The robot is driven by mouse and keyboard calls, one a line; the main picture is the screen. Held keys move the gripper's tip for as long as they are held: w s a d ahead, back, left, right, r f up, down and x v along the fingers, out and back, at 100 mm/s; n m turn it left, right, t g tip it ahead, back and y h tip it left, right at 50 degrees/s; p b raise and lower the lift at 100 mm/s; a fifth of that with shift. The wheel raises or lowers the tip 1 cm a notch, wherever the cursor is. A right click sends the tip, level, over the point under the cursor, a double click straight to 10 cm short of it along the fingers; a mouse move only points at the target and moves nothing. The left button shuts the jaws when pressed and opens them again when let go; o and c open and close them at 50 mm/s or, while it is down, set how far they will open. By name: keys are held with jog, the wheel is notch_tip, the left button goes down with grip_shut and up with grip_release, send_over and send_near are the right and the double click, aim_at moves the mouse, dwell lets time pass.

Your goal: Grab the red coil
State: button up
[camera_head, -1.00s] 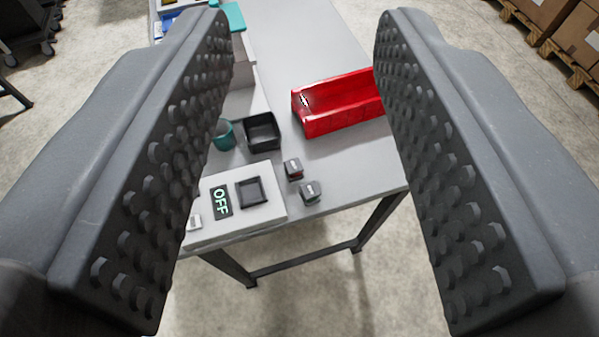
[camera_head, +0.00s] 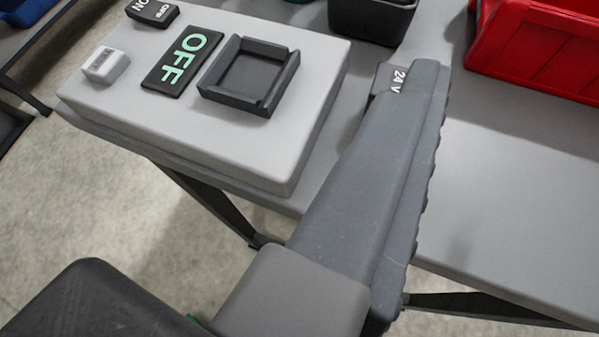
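One grey finger of my gripper (camera_head: 420,95) fills the middle of the view, seen from its side, with its studded edge facing right. I cannot make out the other finger. A small dark block with a grey "24 V" top (camera_head: 393,79) sits right at this fingertip, partly hidden behind it. I see no red on the visible part, so I cannot tell if it is the red coil. Whether the finger touches it is unclear.
A light-grey panel (camera_head: 230,140) holds an OFF plate (camera_head: 182,61), an ON plate (camera_head: 152,12), a square black socket (camera_head: 250,75) and a small white block (camera_head: 106,66). A black bin (camera_head: 372,18) and red bin (camera_head: 540,50) stand behind. The tabletop (camera_head: 520,190) at right is clear.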

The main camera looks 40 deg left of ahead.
jog(key=g+y, duration=0.1)
jog(key=y, duration=0.1)
send_near(400, 78)
jog(key=shift+b+x, duration=0.75)
jog(key=shift+x, duration=0.4)
jog(key=shift+b+x, duration=0.8)
jog(key=shift+x, duration=2.2)
jog(key=shift+c, duration=0.4)
jog(key=c, duration=1)
